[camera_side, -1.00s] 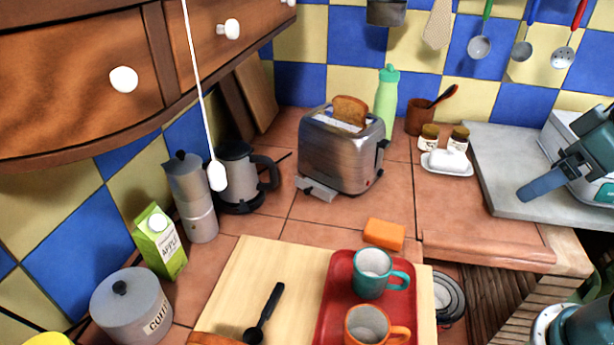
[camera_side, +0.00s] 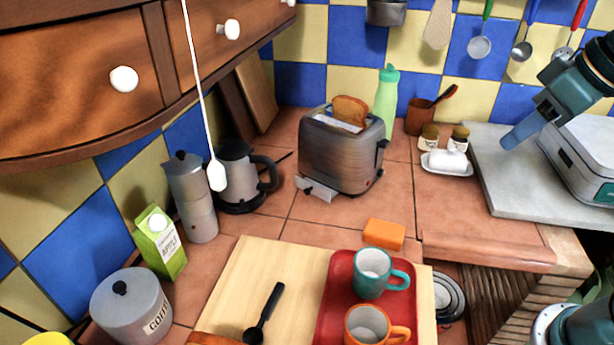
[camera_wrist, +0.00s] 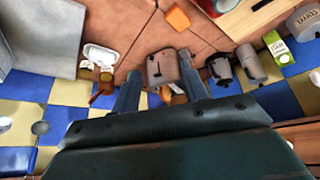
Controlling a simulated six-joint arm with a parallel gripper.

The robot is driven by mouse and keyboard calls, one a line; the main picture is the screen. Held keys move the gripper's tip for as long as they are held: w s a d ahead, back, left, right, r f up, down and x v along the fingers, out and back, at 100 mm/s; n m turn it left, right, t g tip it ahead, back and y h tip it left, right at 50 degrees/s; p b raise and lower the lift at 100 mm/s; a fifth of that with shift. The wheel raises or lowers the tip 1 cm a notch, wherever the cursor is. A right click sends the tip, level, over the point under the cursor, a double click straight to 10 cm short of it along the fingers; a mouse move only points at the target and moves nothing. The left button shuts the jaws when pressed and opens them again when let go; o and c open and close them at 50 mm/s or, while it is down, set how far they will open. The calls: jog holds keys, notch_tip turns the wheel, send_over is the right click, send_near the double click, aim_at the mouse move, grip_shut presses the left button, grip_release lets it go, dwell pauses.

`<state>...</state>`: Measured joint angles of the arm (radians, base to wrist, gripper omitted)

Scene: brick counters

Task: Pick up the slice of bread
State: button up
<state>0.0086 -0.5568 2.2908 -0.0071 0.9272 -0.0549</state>
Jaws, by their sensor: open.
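The slice of bread (camera_side: 350,110) stands upright, sticking out of a slot in the top of the silver toaster (camera_side: 338,155). In the wrist view the bread (camera_wrist: 178,98) shows as a small tan patch at the end of the toaster (camera_wrist: 161,68), between my fingers and partly hidden. My gripper (camera_side: 508,143) is at the right in the side view, above the grey worktop and well apart from the bread. In the wrist view my gripper (camera_wrist: 160,78) has its two blue fingers spread apart with nothing held between them.
A green bottle (camera_side: 387,102) stands right behind the toaster, and a brown pot (camera_side: 419,117) with a utensil is farther right. Jars and a butter dish (camera_side: 447,162) sit between toaster and gripper. A kettle (camera_side: 240,178) is left. Utensils hang on the back wall.

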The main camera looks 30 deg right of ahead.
jog(key=w+r, duration=0.4)
jog(key=w, duration=0.5)
jog(key=n, duration=0.3)
send_over(350, 98)
jog(key=s, duration=0.5)
notch_tip(350, 98, down, 4)
jog(key=shift+s+r+g, duration=0.1)
jog(key=shift+s+g, duration=0.05)
jog(key=shift+g, duration=0.25)
jog(key=shift+x, duration=4.3)
jog(key=shift+x, duration=2.6)
jog(key=shift+s, duration=0.1)
